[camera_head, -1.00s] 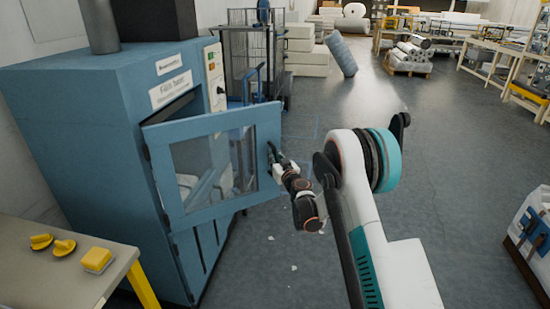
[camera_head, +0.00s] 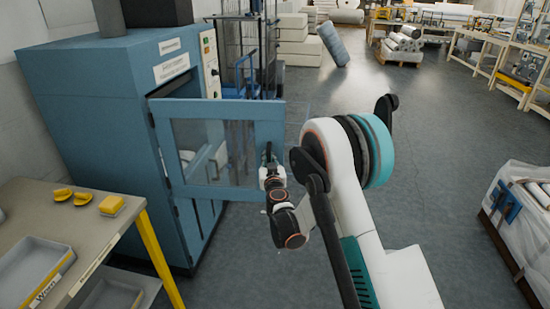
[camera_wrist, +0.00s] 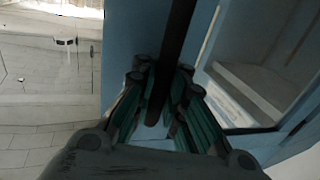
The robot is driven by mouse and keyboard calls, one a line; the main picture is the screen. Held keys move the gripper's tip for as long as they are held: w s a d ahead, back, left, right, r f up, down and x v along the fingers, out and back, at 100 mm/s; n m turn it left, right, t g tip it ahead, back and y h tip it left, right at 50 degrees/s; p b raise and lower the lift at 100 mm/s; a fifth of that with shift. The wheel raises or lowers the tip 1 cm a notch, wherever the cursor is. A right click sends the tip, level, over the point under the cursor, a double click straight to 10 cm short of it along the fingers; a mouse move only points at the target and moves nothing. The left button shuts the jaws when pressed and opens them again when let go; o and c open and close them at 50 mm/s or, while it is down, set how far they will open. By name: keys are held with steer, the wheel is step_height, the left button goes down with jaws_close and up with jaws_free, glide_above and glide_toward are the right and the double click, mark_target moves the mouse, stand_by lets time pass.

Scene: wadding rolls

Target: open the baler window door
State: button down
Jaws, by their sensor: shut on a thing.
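The blue baler (camera_head: 95,110) stands at the left in the head view. Its window door (camera_head: 183,190), a blue frame around a clear pane, stands swung out from the body, hinged at its left side. The dark opening shows behind its top edge. My gripper (camera_head: 270,165) is at the door's right edge, shut on the dark upright door handle (camera_wrist: 176,45). In the wrist view the handle bar runs down between the fingers, against the blue door frame (camera_wrist: 130,45). The fingertips' exact contact is partly hidden.
A table (camera_head: 100,222) with yellow tools and grey trays stands at the front left, near the baler. A wrapped pallet load (camera_head: 520,215) is at the right. A wire cage (camera_head: 245,60) stands behind the baler. The floor in the middle is clear.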

steer(key=shift+s+d, duration=0.25)
steer(key=shift+s, duration=0.05)
steer(key=c, duration=1.6)
jaws_free()
steer(key=shift+d, duration=0.25)
steer(key=shift+c, duration=0.2)
steer(key=shift+a, duration=0.15)
steer(key=shift+s+a, duration=0.1)
steer(key=shift+s, duration=0.2)
steer(key=s, duration=0.6)
steer(key=shift+s+d, duration=0.35)
steer(key=shift+s, duration=0.05)
